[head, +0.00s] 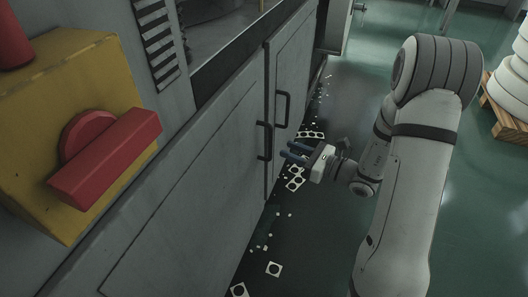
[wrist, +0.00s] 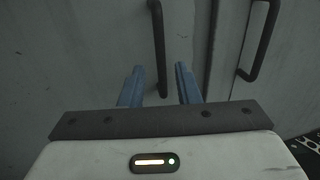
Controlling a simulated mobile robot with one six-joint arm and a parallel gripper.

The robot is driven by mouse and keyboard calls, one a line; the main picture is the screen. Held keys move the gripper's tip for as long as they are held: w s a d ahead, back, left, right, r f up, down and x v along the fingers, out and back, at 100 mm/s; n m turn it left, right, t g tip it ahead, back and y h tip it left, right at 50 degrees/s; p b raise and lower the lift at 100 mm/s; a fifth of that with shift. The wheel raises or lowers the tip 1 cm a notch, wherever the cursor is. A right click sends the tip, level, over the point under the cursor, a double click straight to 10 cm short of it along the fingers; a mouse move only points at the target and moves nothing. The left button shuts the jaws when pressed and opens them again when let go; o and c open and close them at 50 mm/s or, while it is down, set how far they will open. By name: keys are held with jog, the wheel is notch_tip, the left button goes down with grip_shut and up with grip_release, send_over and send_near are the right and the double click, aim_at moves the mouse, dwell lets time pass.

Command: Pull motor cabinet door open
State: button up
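The motor cabinet has two grey doors side by side, a near door (head: 215,160) and a far door (head: 290,65), both flush with the cabinet front. Each has a black bar handle: the near handle (head: 265,141) and the far handle (head: 283,110). My gripper (head: 289,150) points at the near handle from the right. In the wrist view my gripper (wrist: 160,86) has its two blue fingers apart, with the near handle (wrist: 160,50) showing between and beyond them. The far handle (wrist: 260,42) is right of the fingers. Whether the fingers reach around the bar is unclear.
A yellow box with a red rotary switch (head: 105,155) juts out at the near left. White scraps with round holes (head: 274,269) lie on the dark floor along the cabinet. A pallet (head: 500,118) with white rolls stands at the right. Green floor (head: 330,240) is open beside the cabinet.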

aim_at(270, 141)
jog(key=b+x, duration=0.1)
jog(key=x, duration=0.6)
jog(key=shift+w+a+f+b, duration=0.1)
jog(key=shift+w+a+b, duration=0.1)
jog(key=shift+w+b, duration=0.2)
grip_shut()
